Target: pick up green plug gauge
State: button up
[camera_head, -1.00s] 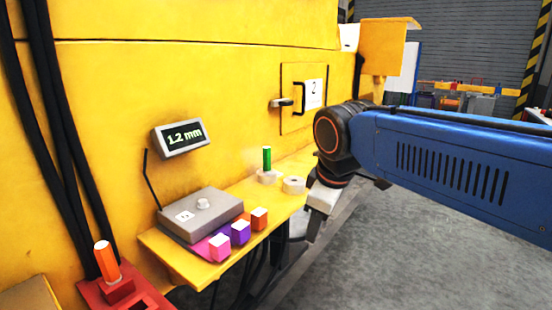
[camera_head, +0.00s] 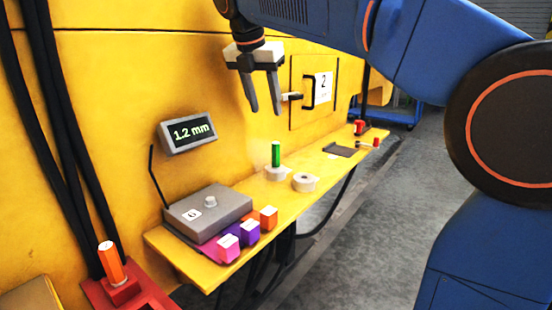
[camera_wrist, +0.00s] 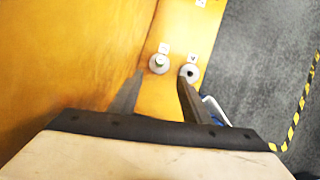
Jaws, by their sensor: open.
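The green plug gauge (camera_head: 275,154) stands upright in a pale round holder (camera_head: 276,174) on the yellow shelf.
An empty round holder (camera_head: 305,182) sits right of the gauge. A grey box (camera_head: 208,212) and pink, purple and orange blocks (camera_head: 250,233) stand at the shelf's near end. A dark flat plate (camera_head: 341,150) lies farther along. The yellow wall (camera_head: 100,120) rises close behind the shelf.

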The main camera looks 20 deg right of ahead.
send_near(276, 154)
jog(key=w+f, duration=0.1)
jog(key=w+d+f, duration=0.1)
jog(key=f, duration=0.1)
jog(key=w+f, duration=0.1)
jog(key=shift+w+d+f, duration=0.15)
jog(key=shift+d+f, duration=0.2)
jog(key=shift+f, duration=0.05)
jog(key=shift+s+x, duration=0.2)
jog(key=shift+x, duration=1.1)
jog(key=shift+s+x, duration=0.15)
jog(key=shift+x, duration=1.2)
jog(key=shift+a+f, duration=0.1)
grip_shut()
